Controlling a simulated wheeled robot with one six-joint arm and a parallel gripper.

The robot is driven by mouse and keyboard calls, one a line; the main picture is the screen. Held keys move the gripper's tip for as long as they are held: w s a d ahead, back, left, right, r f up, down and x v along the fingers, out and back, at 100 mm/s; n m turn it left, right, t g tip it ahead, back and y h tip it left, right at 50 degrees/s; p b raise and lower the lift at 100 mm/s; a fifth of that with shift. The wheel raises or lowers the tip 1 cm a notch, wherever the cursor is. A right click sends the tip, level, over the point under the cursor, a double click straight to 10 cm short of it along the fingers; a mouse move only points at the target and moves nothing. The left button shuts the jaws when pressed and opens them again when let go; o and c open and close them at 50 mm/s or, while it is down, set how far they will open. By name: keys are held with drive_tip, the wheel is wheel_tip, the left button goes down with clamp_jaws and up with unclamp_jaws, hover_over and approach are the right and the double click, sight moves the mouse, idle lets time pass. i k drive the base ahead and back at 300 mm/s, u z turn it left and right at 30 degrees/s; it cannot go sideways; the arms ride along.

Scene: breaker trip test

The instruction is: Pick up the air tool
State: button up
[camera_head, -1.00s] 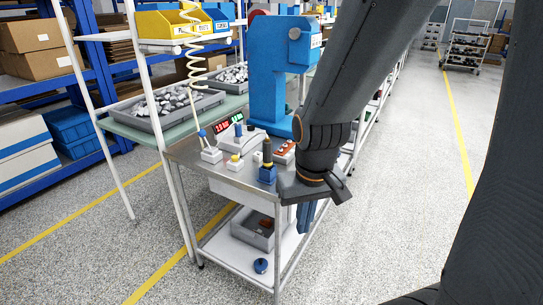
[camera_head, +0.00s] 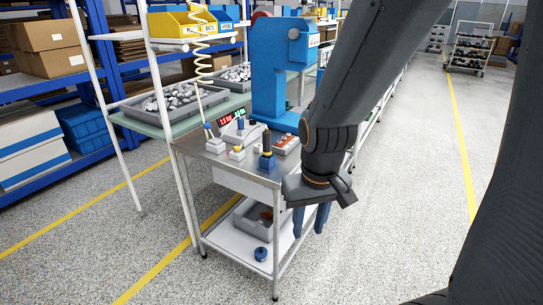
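My gripper (camera_head: 310,220) hangs over the right side of the metal cart, in front of the press. Its two blue fingers point down, stand apart and hold nothing. A dark upright handle with a yellow band (camera_head: 267,143) stands in a blue holder (camera_head: 267,162) on the cart top, left of and beyond my gripper. A pale coiled hose (camera_head: 198,45) hangs at the left and runs down towards a blue-tipped piece (camera_head: 207,128) by a small white base (camera_head: 215,146). I cannot tell for certain which of these is the air tool.
A blue press (camera_head: 268,75) stands behind the cart top (camera_head: 205,163). Small control boxes (camera_head: 236,153) and a red display (camera_head: 231,117) crowd the top. A grey bin (camera_head: 250,222) and a round blue piece (camera_head: 260,254) are on the lower shelf (camera_head: 228,240).

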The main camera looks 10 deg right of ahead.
sight(266, 135)
drive_tip(key=k, duration=0.95)
drive_tip(key=u, duration=1.05)
drive_tip(key=i, duration=1.25)
drive_tip(key=z, duration=0.5)
drive_tip(key=i, duration=0.6)
drive_tip(key=z, duration=0.7)
